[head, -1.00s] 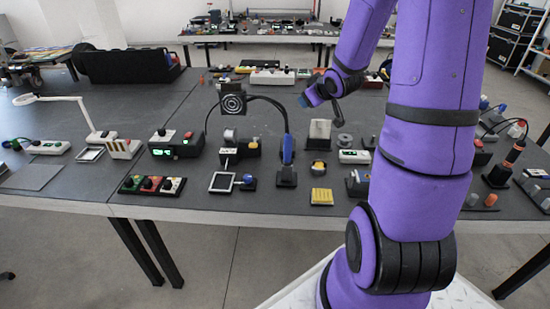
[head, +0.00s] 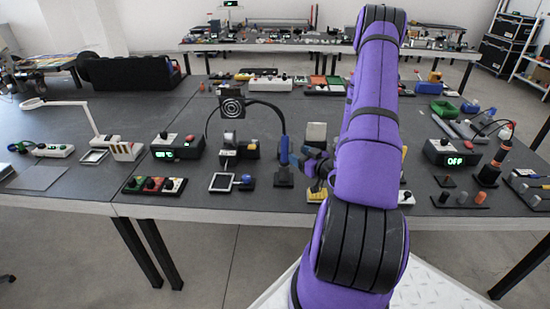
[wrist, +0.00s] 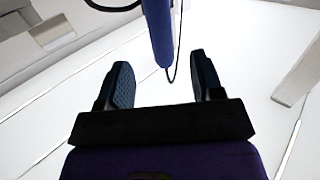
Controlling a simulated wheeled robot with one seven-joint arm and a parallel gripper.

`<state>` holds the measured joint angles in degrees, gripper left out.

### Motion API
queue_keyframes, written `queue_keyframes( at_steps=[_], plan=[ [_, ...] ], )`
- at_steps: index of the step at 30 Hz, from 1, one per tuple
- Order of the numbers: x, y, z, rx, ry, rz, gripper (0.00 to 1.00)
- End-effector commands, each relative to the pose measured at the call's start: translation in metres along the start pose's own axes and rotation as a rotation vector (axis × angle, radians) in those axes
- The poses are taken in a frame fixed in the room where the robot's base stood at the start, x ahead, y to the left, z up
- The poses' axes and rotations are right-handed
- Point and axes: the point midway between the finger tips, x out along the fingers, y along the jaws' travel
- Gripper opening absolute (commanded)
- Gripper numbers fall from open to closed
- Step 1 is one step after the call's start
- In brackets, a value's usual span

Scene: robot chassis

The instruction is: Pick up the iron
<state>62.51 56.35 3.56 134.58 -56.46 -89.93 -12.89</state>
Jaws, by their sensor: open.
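The iron appears to be the blue-handled tool (head: 284,151) upright on a small dark stand at the table's front middle, with a black cable arching left from it. My gripper (head: 304,159) is just right of it in the head view, partly hidden by my arm. In the wrist view, my gripper (wrist: 160,70) is open with nothing between its jaws. A blue shaft (wrist: 158,32), likely the iron's handle, shows beyond the fingertips, in line with the gap; I cannot tell whether it touches them.
A black target plate (head: 232,105) and small parts stand left of the iron. A yellow block (head: 317,196) lies in front, partly behind my arm. A box reading OFF (head: 453,153) and an orange-banded tool (head: 497,163) stand right.

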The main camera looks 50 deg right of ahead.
Motion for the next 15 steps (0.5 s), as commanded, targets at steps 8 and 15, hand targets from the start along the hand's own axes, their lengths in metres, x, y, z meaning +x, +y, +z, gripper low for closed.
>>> queue_keyframes(
  at_steps=[8, 15],
  plan=[
    [-0.005, 0.002, 0.011, 0.038, 0.065, 0.018, 0.61],
    [0.029, 0.003, 0.008, 0.037, 0.064, 0.018, 0.61]
  ],
)
